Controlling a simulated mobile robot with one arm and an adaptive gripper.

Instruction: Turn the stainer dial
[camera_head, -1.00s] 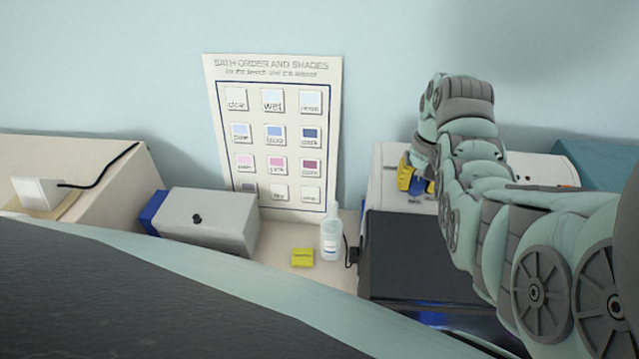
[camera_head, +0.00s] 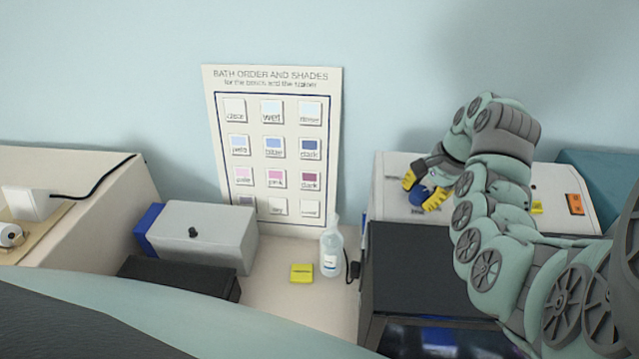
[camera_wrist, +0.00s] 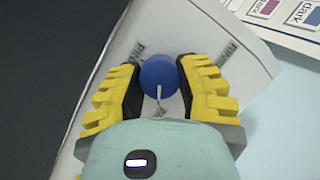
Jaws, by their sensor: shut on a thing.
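The stainer (camera_head: 392,207) is a white and dark machine at the right of the head view. Its blue dial (camera_wrist: 159,77) sits on the white top panel and shows round in the wrist view, with a white pointer line running toward the wrist. Partly hidden printed labels flank it on the panel. My gripper (camera_wrist: 155,85) has yellow and black fingers, one on each side of the dial, and is shut on it. In the head view my gripper (camera_head: 427,193) is over the panel, with a bit of the blue dial (camera_head: 419,196) between the yellow fingers.
A chart of bath shades (camera_head: 272,140) stands against the wall. A grey box (camera_head: 208,235) stands farther left. An orange switch (camera_head: 575,204) is on the panel's right.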

